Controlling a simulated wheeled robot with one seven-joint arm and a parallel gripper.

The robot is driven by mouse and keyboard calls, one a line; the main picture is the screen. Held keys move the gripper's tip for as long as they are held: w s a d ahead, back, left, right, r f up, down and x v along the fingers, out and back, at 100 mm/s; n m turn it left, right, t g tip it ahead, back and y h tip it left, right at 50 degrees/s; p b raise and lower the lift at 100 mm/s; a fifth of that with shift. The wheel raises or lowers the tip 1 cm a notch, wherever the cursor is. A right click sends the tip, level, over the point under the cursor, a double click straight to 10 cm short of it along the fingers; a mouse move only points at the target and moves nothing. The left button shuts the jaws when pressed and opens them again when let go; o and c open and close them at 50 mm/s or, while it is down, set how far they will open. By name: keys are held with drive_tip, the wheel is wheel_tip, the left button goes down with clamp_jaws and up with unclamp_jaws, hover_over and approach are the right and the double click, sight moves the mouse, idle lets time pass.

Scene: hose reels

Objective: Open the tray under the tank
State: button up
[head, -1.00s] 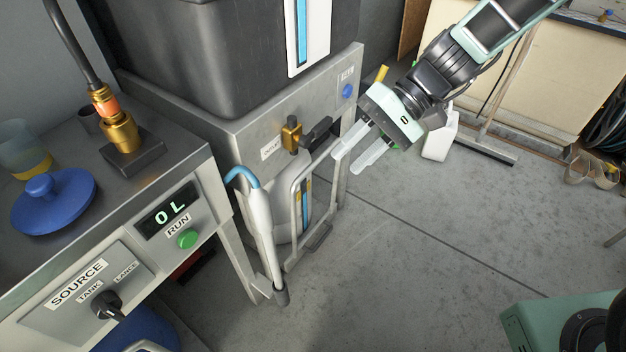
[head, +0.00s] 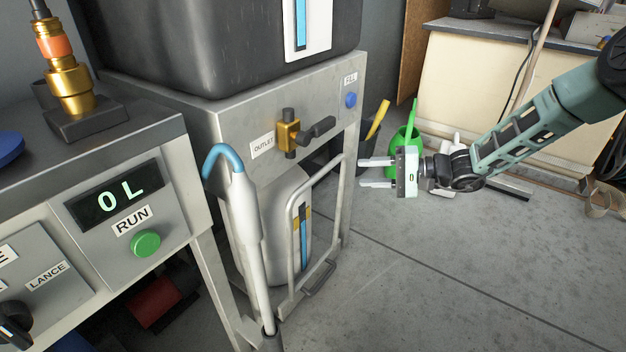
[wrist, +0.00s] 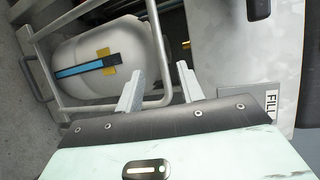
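The dark tank (head: 220,45) stands on a grey metal stand (head: 225,122). Under it, a white canister (head: 290,205) with a blue and yellow strip sits behind a tubular grey rail frame (head: 290,245), which has a dark handle-like piece (head: 320,277) low down. The tray's base is mostly hidden. My gripper (head: 376,173) is open and empty, right of the stand, its fingers pointing left toward the frame. In the wrist view my fingers (wrist: 160,90) are apart, with the rail corner (wrist: 163,92) appearing between them; contact cannot be told. The canister (wrist: 105,60) shows beyond.
A white lance with a blue hooked top (head: 245,210) leans in front of the stand's left side. A brass outlet valve (head: 288,132) is above the frame. A green watering can (head: 403,150) stands behind my gripper. The floor (head: 430,270) in front is clear.

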sight(324, 174)
drive_tip(key=b+x, duration=0.4)
drive_tip(key=x, duration=0.9)
drive_tip(key=shift+s+f, duration=0.1)
drive_tip(key=shift+f, duration=0.05)
drive_tip(key=shift+a+b, duration=0.3)
drive_tip(key=shift+a, duration=0.25)
clamp_jaws()
